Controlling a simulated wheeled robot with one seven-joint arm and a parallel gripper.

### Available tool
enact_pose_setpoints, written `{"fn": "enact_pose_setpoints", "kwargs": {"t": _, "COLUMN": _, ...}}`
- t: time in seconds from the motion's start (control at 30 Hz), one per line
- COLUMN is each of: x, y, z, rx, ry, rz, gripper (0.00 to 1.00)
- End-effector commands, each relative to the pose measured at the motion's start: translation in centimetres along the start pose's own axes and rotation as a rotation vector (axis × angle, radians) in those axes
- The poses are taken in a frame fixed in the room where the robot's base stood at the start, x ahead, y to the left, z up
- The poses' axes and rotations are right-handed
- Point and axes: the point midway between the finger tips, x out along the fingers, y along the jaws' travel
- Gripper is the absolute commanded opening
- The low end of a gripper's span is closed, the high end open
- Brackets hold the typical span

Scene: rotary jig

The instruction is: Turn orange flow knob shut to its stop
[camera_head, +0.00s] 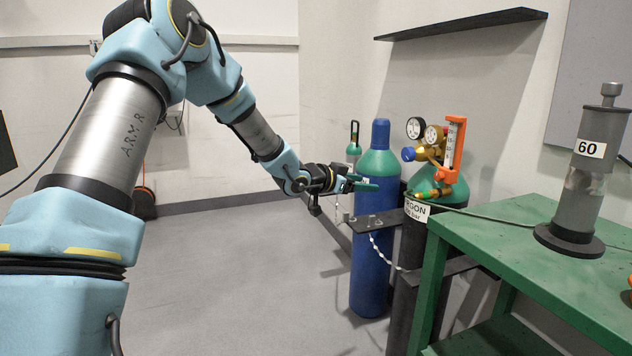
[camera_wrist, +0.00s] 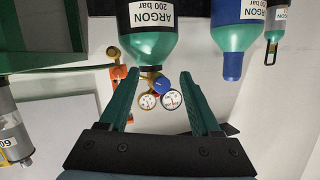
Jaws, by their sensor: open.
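The orange flow knob (camera_head: 446,175) sits at the lower end of the flowmeter (camera_head: 455,142), beside the brass regulator on the argon cylinder (camera_head: 456,190). My gripper (camera_head: 366,183) is open and empty, left of the knob and apart from it, in front of the blue cylinder in the head view. In the wrist view, my gripper's green fingers (camera_wrist: 160,75) are spread, with the regulator's blue knob (camera_wrist: 160,84) and two gauges (camera_wrist: 159,100) appearing between them. Orange flowmeter parts (camera_wrist: 118,72) show left of the left finger, which partly hides them; the knob's turn position is unclear.
A blue cylinder (camera_head: 372,232) stands left of the argon cylinder, with a rack bracket and chain beside them. A green table (camera_head: 520,240) with a grey device labelled 60 (camera_head: 590,170) stands at right. A black shelf (camera_head: 462,24) hangs above. The floor at left is clear.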

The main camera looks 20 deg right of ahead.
Motion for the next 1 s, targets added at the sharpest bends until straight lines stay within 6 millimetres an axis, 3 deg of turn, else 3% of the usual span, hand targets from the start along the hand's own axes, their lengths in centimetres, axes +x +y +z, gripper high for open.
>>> {"fn": "enact_pose_setpoints", "kwargs": {"t": 0.3, "x": -4.7, "y": -3.4, "z": 1.9, "rx": -0.049, "ry": -0.161, "rz": -0.12, "gripper": 0.64}}
{"fn": "enact_pose_setpoints", "kwargs": {"t": 0.6, "x": -8.6, "y": -5.4, "z": 3.5, "rx": -0.097, "ry": -0.276, "rz": -0.206, "gripper": 0.64}}
{"fn": "enact_pose_setpoints", "kwargs": {"t": 1.0, "x": -9.9, "y": -5.9, "z": 4.1, "rx": -0.115, "ry": -0.313, "rz": -0.233, "gripper": 0.64}}
